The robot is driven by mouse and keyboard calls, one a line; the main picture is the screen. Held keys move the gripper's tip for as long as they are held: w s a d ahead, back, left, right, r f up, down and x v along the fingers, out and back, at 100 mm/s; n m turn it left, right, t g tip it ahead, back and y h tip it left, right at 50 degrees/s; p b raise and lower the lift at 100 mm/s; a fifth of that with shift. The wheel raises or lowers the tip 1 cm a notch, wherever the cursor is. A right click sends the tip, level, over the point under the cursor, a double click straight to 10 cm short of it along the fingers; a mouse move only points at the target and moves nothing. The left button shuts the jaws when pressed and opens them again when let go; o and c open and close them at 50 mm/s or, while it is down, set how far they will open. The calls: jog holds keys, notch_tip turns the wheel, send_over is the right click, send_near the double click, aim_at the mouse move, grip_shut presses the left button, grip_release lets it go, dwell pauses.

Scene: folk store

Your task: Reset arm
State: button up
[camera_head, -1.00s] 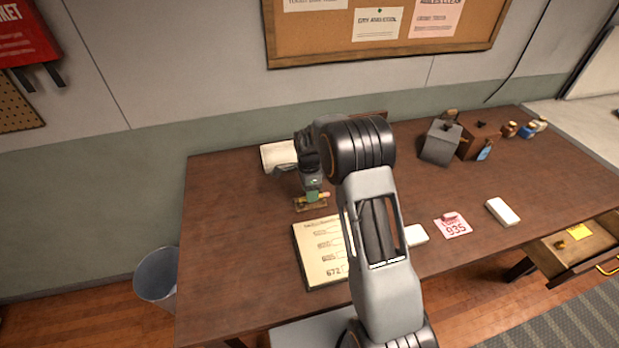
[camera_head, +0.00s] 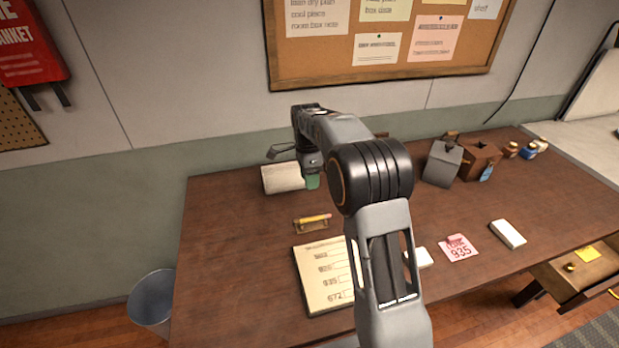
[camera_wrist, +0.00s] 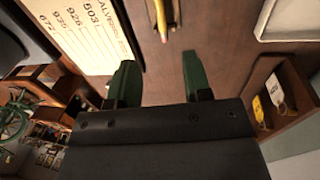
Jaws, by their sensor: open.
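My gripper (camera_wrist: 158,78) is open in the wrist view, its two green fingers apart with nothing between them. In the head view my gripper (camera_head: 312,181) hangs above the back left of the brown desk (camera_head: 230,260), pointing down. A yellow pencil (camera_head: 314,218) lies on a small wooden holder (camera_head: 311,225) on the desk below the gripper. In the wrist view the pencil (camera_wrist: 162,20) is beyond the fingertips, apart from them.
A paper list (camera_head: 326,275) lies in front of the pencil. A pink tag (camera_head: 458,249) and a white block (camera_head: 507,234) lie to the right. A grey box (camera_head: 442,163) and a brown box (camera_head: 480,158) stand at the back. A drawer (camera_head: 580,275) is open at right. A bin (camera_head: 152,300) stands left.

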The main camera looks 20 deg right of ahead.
dwell(0.4)
jog(key=s+r+n+t, duration=0.2)
jog(key=s+n+t, duration=0.1)
jog(key=s+n, duration=0.6)
jog(key=s+r+n+t, duration=0.3)
jog(key=s+n, duration=0.6)
jog(key=s, duration=0.7)
jog(key=shift+s, duration=0.2)
jog(key=shift+d+r, duration=0.1)
jog(key=shift+d, duration=0.05)
